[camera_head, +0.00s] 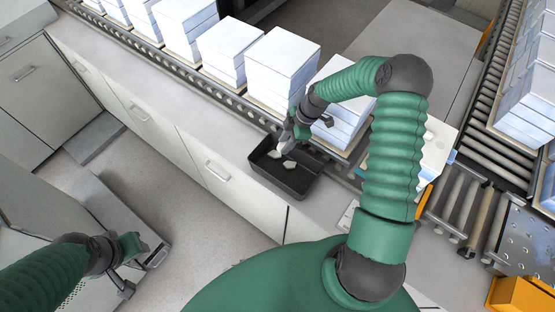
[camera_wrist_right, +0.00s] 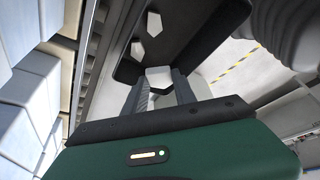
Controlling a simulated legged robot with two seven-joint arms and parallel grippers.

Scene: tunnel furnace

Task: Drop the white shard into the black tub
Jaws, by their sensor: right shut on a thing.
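My right gripper (camera_head: 286,144) is above the black tub (camera_head: 299,184), reaching over its far left part. It is shut on a white shard (camera_wrist_right: 159,76), seen between its two fingertips in the right wrist view. In the head view the held shard is small and partly hidden by the gripper. Two other pale shards lie inside the tub: one shard (camera_head: 274,154) at the left and another shard (camera_head: 290,164) near the middle. The tub also shows beyond the fingers in the right wrist view (camera_wrist_right: 187,28). My left gripper (camera_head: 123,284) is low at the left, away from the tub; its jaws are unclear.
The tub stands on a light grey counter (camera_head: 222,135). Behind it a roller conveyor (camera_head: 262,116) carries stacks of white blocks (camera_head: 276,58). Another roller conveyor (camera_head: 483,160) with white stacks is at the right. The counter left of the tub is clear.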

